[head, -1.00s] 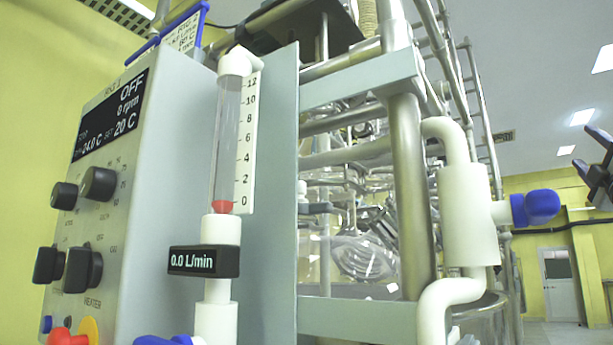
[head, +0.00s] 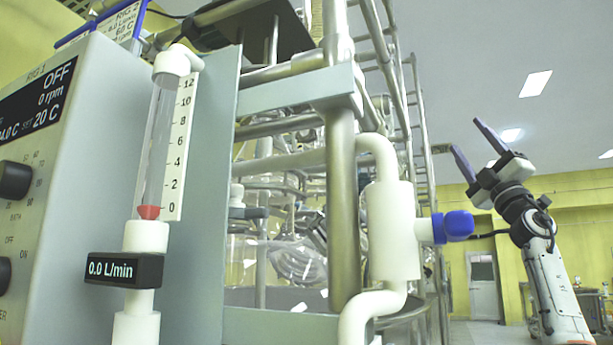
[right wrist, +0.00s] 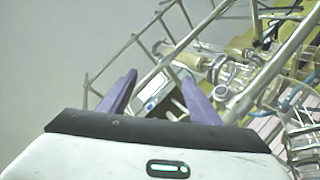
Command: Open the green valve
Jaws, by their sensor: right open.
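No green valve shows in either view. A valve with a blue knob (head: 453,227) sticks out to the right from a white valve body (head: 392,232) on a white bent pipe, in the head view. My right gripper (head: 466,135) is open and empty, up and to the right of the blue knob and apart from it, with its fingers pointing up and left. In the right wrist view its two purple fingers (right wrist: 157,80) are spread with nothing between them. My left gripper is not in view.
A control box (head: 75,200) with dark knobs and a display reading OFF stands at left. Beside it is a flow meter (head: 160,140) reading 0.0 L/min. Metal frame posts (head: 342,200) and glassware fill the middle. Open room lies around my right arm.

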